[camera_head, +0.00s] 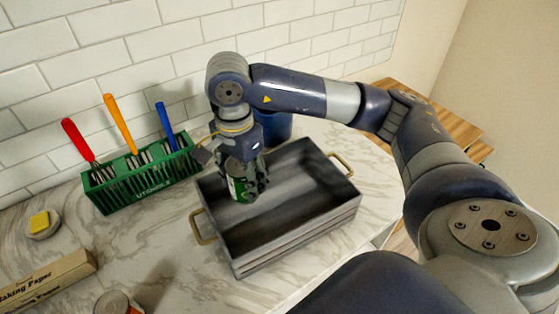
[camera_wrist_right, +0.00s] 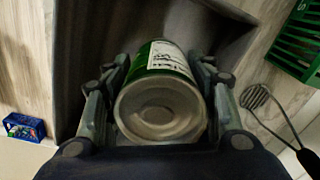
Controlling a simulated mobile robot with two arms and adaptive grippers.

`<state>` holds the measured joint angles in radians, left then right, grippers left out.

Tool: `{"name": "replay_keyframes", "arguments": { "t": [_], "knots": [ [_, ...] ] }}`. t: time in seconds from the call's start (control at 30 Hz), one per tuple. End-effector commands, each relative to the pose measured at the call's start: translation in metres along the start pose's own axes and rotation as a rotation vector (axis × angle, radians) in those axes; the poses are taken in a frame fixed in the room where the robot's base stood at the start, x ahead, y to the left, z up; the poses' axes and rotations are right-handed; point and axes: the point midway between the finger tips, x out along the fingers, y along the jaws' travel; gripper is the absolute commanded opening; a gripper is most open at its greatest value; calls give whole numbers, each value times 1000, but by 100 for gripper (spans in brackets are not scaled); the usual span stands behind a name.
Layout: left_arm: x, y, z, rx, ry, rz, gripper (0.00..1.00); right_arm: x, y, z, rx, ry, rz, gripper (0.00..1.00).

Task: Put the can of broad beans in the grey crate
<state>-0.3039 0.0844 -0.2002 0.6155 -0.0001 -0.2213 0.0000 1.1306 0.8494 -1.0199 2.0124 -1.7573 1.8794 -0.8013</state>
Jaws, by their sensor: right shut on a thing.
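The green can (camera_head: 238,188) with a white label is held in my right gripper (camera_head: 246,182); its lettering is too small to read. In the right wrist view the fingers close on both sides of the can (camera_wrist_right: 160,95), with its metal end facing the camera. The grey crate (camera_head: 293,238) stands on the counter with two brass-coloured handles. The can is over the left part of the crate; I cannot tell whether it touches the floor. The crate also shows in the right wrist view (camera_wrist_right: 85,50). My left gripper is not in view.
A green utensil rack (camera_head: 145,180) with red, orange and blue handled utensils stands left of the crate. A dark blue container (camera_head: 275,127) is behind it. A baking paper box (camera_head: 45,278), a can (camera_head: 117,303) and a yellow block on a dish (camera_head: 40,222) are at left.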

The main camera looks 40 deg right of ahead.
Motion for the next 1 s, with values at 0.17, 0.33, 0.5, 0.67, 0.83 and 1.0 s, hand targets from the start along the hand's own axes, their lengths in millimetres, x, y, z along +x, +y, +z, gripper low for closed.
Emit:
{"name": "replay_keyframes", "arguments": {
  "t": [0.17,0.33,0.5,0.67,0.83,1.0],
  "knots": [
    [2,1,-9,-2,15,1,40,-3,-11,-10,278,-2,0,16],
    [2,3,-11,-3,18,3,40,-6,-19,-17,496,-4,3,16],
    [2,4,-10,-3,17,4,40,-8,-23,-21,625,-6,5,16],
    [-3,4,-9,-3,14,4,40,1,-24,-23,669,-5,10,16],
    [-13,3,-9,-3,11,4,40,32,-23,-23,671,-4,12,16],
    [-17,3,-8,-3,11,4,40,52,-24,-22,670,-6,7,16]
  ]
}}
